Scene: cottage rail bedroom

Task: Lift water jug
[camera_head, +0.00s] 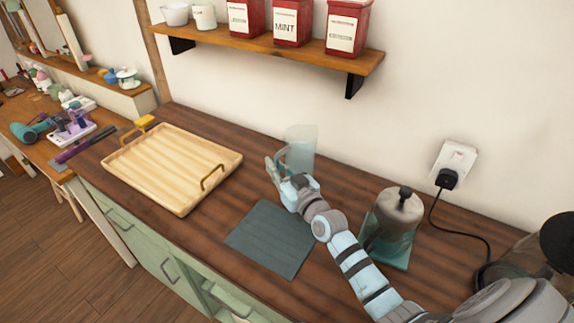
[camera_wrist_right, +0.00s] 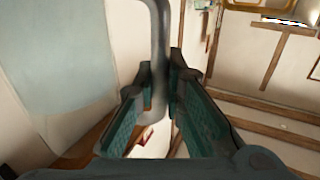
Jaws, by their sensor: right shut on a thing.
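The water jug (camera_head: 302,140) is a pale, see-through vessel near the wall, behind the wooden tray's right end. My right gripper (camera_head: 279,172) is at its near left side and hides its lower part. In the right wrist view, the right gripper's two green-padded fingers (camera_wrist_right: 158,100) are shut on the jug's grey, curved handle (camera_wrist_right: 159,40). The jug's pale body (camera_wrist_right: 65,60) fills the left of that view. I cannot tell whether the jug's base touches the counter. My left gripper is not in view.
A wooden tray (camera_head: 165,168) with brass handles lies left of the jug. A dark mat (camera_head: 268,240) lies in front. A glass blender-like appliance (camera_head: 393,225) stands right, near a plugged-in black cable (camera_head: 440,210). A shelf (camera_head: 270,48) with red tins hangs above.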

